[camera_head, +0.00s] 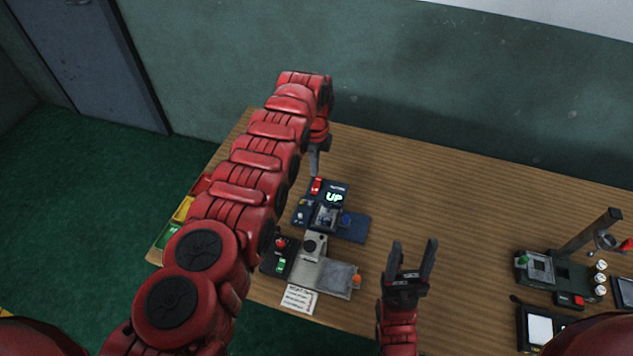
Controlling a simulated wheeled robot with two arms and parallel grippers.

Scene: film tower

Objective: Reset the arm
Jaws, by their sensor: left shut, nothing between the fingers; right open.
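My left arm reaches in from the left over the table, and its gripper (314,163) points down at the far side of a dark device (352,228) with a lit "UP" display (334,197). The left gripper is shut, with nothing seen in it. I cannot tell whether its tip touches the device near the red switch (316,186). My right gripper (413,246) points away from me above the near part of the table, its two fingers apart and empty. It is to the right of a grey metal device with an orange knob (356,281).
The wooden table (440,190) is clear in its middle and back. A paper note (299,299) lies at the front. A stand with a post (590,235) is at the right. Coloured trays (183,210) are at the left edge, partly behind my arm. A green wall is behind.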

